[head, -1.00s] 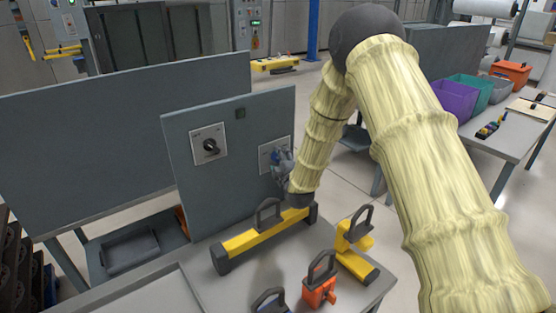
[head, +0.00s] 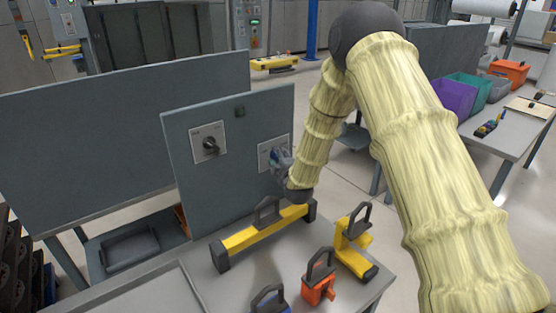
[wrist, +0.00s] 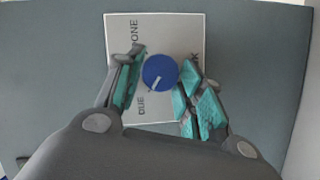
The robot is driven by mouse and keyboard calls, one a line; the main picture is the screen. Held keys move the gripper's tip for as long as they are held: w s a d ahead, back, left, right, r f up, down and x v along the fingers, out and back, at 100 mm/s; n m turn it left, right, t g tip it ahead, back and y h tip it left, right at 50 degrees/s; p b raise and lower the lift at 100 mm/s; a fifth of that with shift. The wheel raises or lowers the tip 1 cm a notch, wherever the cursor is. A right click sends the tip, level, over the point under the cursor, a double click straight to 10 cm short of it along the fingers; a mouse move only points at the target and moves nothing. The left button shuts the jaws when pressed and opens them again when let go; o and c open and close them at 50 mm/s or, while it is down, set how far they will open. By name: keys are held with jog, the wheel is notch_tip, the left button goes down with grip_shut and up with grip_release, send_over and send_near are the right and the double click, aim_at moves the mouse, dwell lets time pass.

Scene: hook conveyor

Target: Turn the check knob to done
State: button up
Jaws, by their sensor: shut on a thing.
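The check knob (wrist: 159,72) is a round blue knob with a white pointer line. In the wrist view the line slants toward the lower left, on the side of the word DUE. Its pale plate (wrist: 150,25) has DONE at the upper left, DUE at the lower left and a partly covered word at the right. My gripper (wrist: 161,80) has its teal-padded fingers on either side of the knob, shut on it. In the head view my gripper (head: 278,160) is at the right-hand plate (head: 264,153) of the grey panel and hides most of the knob.
A black knob (head: 210,144) on another plate is left on the same panel (head: 180,180). Below my arm, a yellow bar with a black handle (head: 265,235), a yellow bracket (head: 352,245) and an orange clamp-like part (head: 318,285) stand on the table.

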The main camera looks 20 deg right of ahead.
jog(key=m+g+y+b, duration=0.1)
jog(key=m+y+b, duration=0.2)
jog(key=m+b, duration=0.2)
jog(key=d+m+g+y+b, duration=0.1)
jog(key=m+g+y+b, duration=0.1)
jog(key=m+b, duration=0.4)
jog(key=m+g+y+b, duration=0.1)
jog(key=m+y+b, duration=0.3)
jog(key=m+b, duration=0.1)
jog(key=shift+w+d+f+g+b, duration=0.2)
jog(key=shift+d+g+b, duration=0.1)
jog(key=shift+b, duration=0.45)
dwell(0.6)
jog(key=shift+r+m+y+b, duration=0.2)
jog(key=shift+m+y+b, duration=0.1)
jog(key=shift+m+b, duration=0.1)
jog(key=o, duration=1)
jog(key=shift+r, duration=0.1)
